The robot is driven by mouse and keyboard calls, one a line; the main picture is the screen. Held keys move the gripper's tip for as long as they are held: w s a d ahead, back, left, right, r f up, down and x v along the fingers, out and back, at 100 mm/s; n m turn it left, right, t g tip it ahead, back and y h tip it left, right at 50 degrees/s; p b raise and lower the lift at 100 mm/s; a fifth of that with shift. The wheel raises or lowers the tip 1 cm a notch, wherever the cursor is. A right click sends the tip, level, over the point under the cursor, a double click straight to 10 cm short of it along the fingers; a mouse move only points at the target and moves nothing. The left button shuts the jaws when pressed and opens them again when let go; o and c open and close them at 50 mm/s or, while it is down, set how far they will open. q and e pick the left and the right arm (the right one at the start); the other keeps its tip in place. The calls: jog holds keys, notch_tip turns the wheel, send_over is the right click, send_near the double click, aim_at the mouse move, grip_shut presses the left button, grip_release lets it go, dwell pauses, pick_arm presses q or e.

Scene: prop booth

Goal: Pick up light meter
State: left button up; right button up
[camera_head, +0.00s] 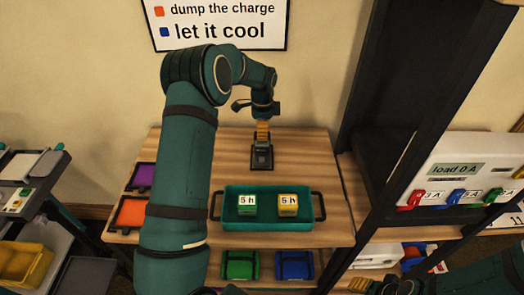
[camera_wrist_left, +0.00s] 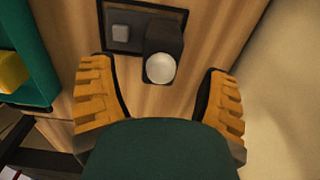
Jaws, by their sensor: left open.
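The light meter, a dark block with a round white dome, stands on the wooden table toward the back. It shows in the head view (camera_head: 262,157) and in the left wrist view (camera_wrist_left: 165,38). My left gripper (camera_head: 263,138) reaches down over it from above. In the left wrist view, the two orange-padded fingers (camera_wrist_left: 160,82) are spread wide, with the white dome between and just ahead of their tips. The fingers do not appear to touch the meter.
A dark-rimmed pad (camera_wrist_left: 125,42) lies under the meter. A green tray (camera_head: 266,228) with two "5 h" blocks stands in front. Purple (camera_head: 141,177) and orange (camera_head: 132,212) panels lie left. A dark upright frame (camera_head: 385,100) stands close on the right; the wall is behind.

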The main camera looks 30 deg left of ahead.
aim_at(262, 147)
pick_arm(q)
notch_tip(262, 147, down, 5)
jog(key=shift+f, duration=0.1)
grip_shut()
dwell(0.3)
